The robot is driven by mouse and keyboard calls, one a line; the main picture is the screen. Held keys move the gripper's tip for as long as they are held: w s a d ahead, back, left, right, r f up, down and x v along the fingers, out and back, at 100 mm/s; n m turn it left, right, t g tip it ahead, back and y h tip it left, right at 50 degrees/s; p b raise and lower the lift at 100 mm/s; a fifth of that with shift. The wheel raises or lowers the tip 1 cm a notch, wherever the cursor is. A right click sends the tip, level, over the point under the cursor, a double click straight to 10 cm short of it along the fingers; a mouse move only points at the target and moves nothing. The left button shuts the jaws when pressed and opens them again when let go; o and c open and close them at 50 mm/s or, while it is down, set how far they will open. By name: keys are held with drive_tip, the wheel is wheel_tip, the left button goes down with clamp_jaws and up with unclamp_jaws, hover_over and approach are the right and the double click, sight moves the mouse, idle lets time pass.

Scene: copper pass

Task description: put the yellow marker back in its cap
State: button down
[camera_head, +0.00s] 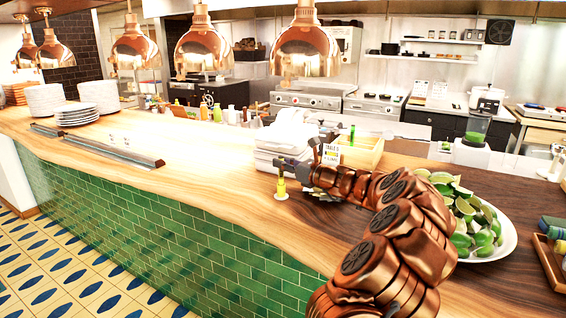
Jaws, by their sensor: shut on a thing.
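My copper-coloured arm reaches left over the wooden counter (215,185). My gripper (282,169) is shut on the slim yellow marker (281,186), which it holds roughly upright near the counter's front edge. The marker's lower end is at or just above the counter top, over a small pale patch. The picture is too small to tell whether it touches there. I cannot make out the cap as a separate thing.
White folded cloths (284,140) and a wooden box (361,152) stand behind my gripper. A plate of limes (508,240) is at right, near my arm. White plates (76,114) are stacked far left. Copper lamps (305,52) hang above.

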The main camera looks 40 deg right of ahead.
drive_tip(key=c, duration=1.1)
unclamp_jaws()
drive_tip(key=shift+o, duration=0.6)
drive_tip(key=o, duration=0.4)
drive_tip(key=shift+s, duration=0.15)
drive_tip(key=s+p, duration=0.2)
drive_tip(key=s, duration=0.4)
drive_tip(key=shift+s+d, duration=0.35)
